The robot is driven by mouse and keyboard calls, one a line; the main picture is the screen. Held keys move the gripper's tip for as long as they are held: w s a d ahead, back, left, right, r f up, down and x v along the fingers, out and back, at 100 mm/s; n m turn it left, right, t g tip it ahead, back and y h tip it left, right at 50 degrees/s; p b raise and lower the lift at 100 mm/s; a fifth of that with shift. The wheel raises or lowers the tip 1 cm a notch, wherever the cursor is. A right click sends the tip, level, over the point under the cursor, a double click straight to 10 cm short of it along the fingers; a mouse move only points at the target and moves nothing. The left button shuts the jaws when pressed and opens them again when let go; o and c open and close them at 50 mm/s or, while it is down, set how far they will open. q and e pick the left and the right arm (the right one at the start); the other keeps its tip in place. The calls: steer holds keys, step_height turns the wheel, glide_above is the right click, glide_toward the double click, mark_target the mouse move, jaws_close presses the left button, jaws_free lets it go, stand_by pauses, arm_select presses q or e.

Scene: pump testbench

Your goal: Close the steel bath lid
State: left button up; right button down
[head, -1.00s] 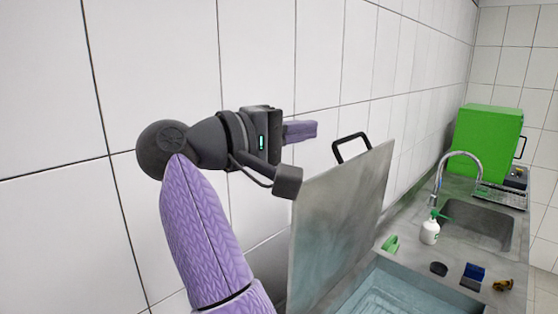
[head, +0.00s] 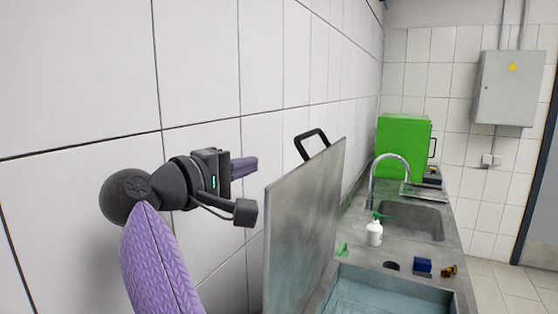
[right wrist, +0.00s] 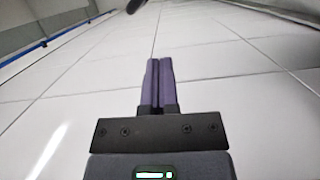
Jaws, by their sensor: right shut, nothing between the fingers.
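The steel bath lid (head: 308,215) stands raised, near upright, at the back edge of the steel bath (head: 375,294). My left gripper is not in view.
On the counter right of the bath stand a white spray bottle (head: 374,233), a blue block (head: 422,266), a brass fitting (head: 449,271) and a dark round piece (head: 391,266). A sink (head: 412,222) with a curved tap and a green box (head: 403,146) are behind. The tiled wall is close on the left.

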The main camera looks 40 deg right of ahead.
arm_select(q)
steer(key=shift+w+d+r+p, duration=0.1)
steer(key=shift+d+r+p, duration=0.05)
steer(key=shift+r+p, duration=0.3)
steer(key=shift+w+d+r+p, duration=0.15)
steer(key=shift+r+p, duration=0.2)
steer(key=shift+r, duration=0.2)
arm_select(e)
steer(key=s+d, duration=0.2)
steer(key=d, duration=0.2)
steer(key=shift+s+d, duration=0.25)
steer(key=shift+s, duration=0.15)
steer(key=shift+f, duration=0.1)
